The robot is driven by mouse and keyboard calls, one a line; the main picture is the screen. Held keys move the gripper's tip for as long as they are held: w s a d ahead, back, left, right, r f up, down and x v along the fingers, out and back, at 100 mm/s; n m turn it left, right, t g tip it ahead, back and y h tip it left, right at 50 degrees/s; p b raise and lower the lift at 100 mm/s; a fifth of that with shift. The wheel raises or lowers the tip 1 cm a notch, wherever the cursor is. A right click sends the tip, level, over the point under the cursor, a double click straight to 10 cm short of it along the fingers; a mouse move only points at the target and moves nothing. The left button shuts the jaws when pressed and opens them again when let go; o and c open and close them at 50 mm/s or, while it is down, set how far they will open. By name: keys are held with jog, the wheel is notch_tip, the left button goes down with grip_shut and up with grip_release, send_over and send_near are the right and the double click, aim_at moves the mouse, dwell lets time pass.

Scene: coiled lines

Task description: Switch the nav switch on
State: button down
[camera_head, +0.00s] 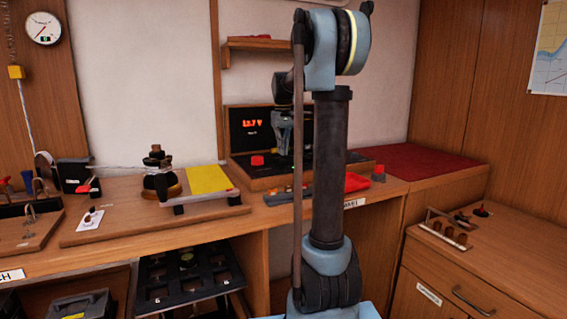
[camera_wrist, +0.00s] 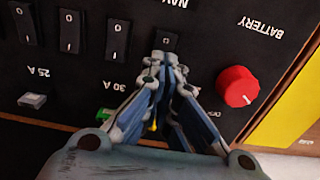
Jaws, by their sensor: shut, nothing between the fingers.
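The nav switch (camera_wrist: 166,38) is a small black rocker on the dark panel (camera_wrist: 204,35). It sits beside the upside-down NAV lettering at the top of the wrist view. My gripper (camera_wrist: 163,58) is shut and empty, with its fingertips right at the lower edge of the switch in that view. They hide part of it; I cannot tell whether they touch it or which way the rocker is set. In the head view, my gripper (camera_head: 284,112) hangs in front of the panel, and the nav switch cannot be made out there.
More rocker switches (camera_wrist: 70,31) line up beside the nav switch. A red battery knob (camera_wrist: 237,86) is close to the fingers. A red display (camera_head: 253,123) glows on the panel. A yellow pad (camera_head: 208,179) and a black-and-brass instrument (camera_head: 160,178) stand left on the bench.

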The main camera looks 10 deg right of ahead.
jog(key=shift+r, duration=2.5)
